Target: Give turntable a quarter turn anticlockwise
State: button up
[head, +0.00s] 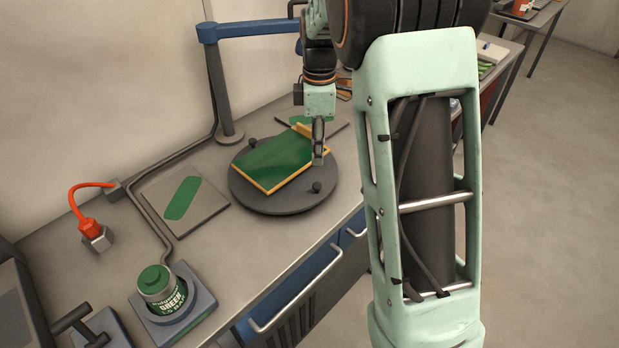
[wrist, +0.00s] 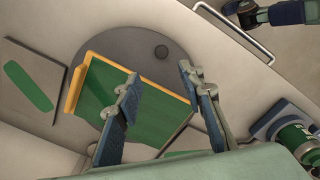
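The turntable (head: 245,194) is a dark grey disc on the bench, with small black knobs near its rim. One knob (head: 316,188) is at its front right, another (head: 252,141) at its back left. A green panel with orange edges (head: 272,160) lies on the disc. In the wrist view I see the turntable (wrist: 120,42), a knob (wrist: 161,52) and the panel (wrist: 100,85). My gripper (head: 318,160) points down at the panel's right end. In the wrist view its fingers (wrist: 158,76) are apart, with the knob just beyond the tips. I cannot tell whether they touch anything.
A blue lamp-like arm on a post (head: 226,115) stands behind the turntable. A grey plate with a green patch (head: 207,206) lies to its left. A green-labelled tin (head: 160,288) stands on a holder at the front left. Drawer handles (head: 298,297) line the bench front.

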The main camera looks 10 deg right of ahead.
aim_at(317, 184)
notch_tip(317, 184, down, 11)
jog(key=shift+s+f+p, duration=0.1)
jog(key=shift+p, duration=0.3)
grip_shut()
jog(key=shift+d, duration=0.1)
dwell(0.4)
